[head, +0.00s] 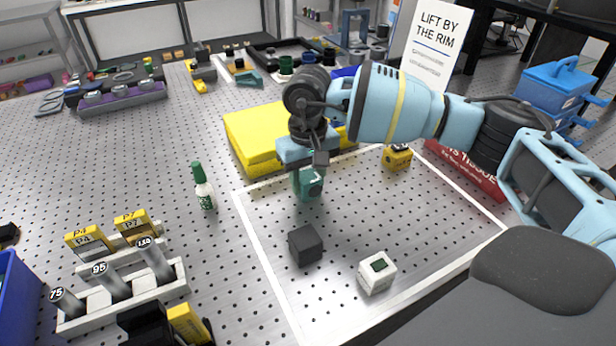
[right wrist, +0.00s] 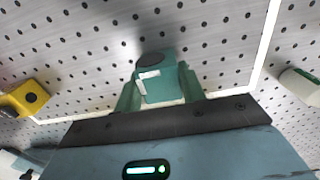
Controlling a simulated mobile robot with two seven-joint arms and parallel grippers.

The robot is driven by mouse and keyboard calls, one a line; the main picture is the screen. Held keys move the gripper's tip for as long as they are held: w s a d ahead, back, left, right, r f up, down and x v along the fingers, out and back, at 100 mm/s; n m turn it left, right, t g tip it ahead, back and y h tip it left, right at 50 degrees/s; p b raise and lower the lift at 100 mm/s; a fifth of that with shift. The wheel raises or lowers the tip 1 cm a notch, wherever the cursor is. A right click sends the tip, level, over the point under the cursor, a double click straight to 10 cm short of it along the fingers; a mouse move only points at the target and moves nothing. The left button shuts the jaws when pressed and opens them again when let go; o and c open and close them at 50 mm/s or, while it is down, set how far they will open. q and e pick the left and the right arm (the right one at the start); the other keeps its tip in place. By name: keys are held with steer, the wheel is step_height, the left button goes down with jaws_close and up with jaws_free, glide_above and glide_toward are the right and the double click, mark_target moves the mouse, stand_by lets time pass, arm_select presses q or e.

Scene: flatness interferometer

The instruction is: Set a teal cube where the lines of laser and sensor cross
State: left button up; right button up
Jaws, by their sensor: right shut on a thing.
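My right gripper (head: 309,180) is shut on a teal cube (head: 311,186) with a dark round spot on one face. It holds the cube over the perforated plate inside the white outlined square. In the right wrist view the cube (right wrist: 160,78) sits between the two green fingers and shows a white L-shaped mark. A yellow cube (head: 397,158) with a dark round opening stands at the outline's far right. A white cube (head: 377,272) with a dark green window stands near the front, and a dark grey cube (head: 305,245) is left of it. My left gripper is out of view.
A yellow box (head: 250,140) lies behind the gripper. A green-capped bottle (head: 204,187) stands left of the outline. A rack with labelled pieces (head: 125,303) is at the front left. A red tissue box (head: 470,172) and a sign (head: 436,40) are at the right and back.

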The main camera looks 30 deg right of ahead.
mark_target(308, 176)
steer(key=shift+f, duration=0.1)
steer(key=o, duration=1.1)
steer(key=shift+o, duration=0.2)
step_height(308, 176, up, 12)
